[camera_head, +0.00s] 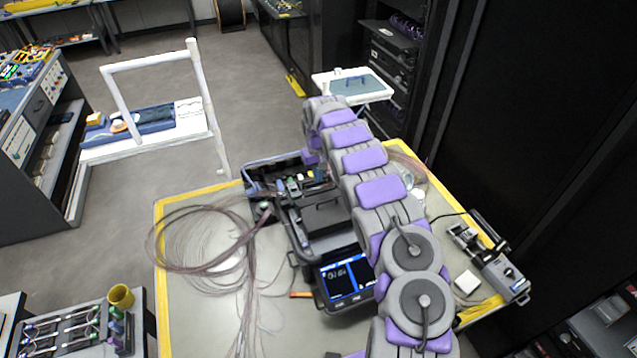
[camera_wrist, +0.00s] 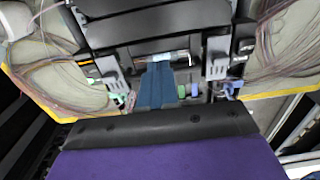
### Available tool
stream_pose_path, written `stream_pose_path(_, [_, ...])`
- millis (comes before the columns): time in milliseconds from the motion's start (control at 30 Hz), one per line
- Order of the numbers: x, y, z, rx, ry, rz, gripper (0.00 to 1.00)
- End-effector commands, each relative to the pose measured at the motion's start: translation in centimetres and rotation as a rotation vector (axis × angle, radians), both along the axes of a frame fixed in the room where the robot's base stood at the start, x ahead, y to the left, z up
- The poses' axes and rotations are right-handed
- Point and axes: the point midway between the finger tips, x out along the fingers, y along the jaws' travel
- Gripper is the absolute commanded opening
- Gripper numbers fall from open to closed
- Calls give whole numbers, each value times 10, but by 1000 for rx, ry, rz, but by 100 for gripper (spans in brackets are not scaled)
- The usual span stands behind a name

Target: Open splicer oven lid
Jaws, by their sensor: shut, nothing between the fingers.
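The dark splicer (camera_head: 334,250) stands on the table in the head view, partly covered by my arm. Its lit screen (camera_head: 345,281) faces the near side. In the wrist view the splicer's dark upper body (camera_wrist: 150,27) fills the top, with a bright strip (camera_wrist: 168,57) below it. Grey clamp-like parts stand to its left (camera_wrist: 110,70) and right (camera_wrist: 217,57). I cannot tell for sure which part is the oven lid or how it stands. My gripper (camera_wrist: 157,70) shows as blue fingers, shut and empty, with tips at the bright strip; contact is unclear.
Loose fibre coils (camera_head: 205,245) cover the left of the yellow-edged table (camera_head: 185,325). An open dark case (camera_head: 270,175) lies beyond the splicer. A small grey device (camera_head: 503,275) and a white box (camera_head: 467,282) are at the right.

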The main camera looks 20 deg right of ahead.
Motion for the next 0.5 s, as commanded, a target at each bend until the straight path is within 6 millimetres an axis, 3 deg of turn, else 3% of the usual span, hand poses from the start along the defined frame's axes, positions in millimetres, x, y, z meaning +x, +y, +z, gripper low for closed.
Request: stream_pose_path(500, [0,0,-7,0,1,0,0])
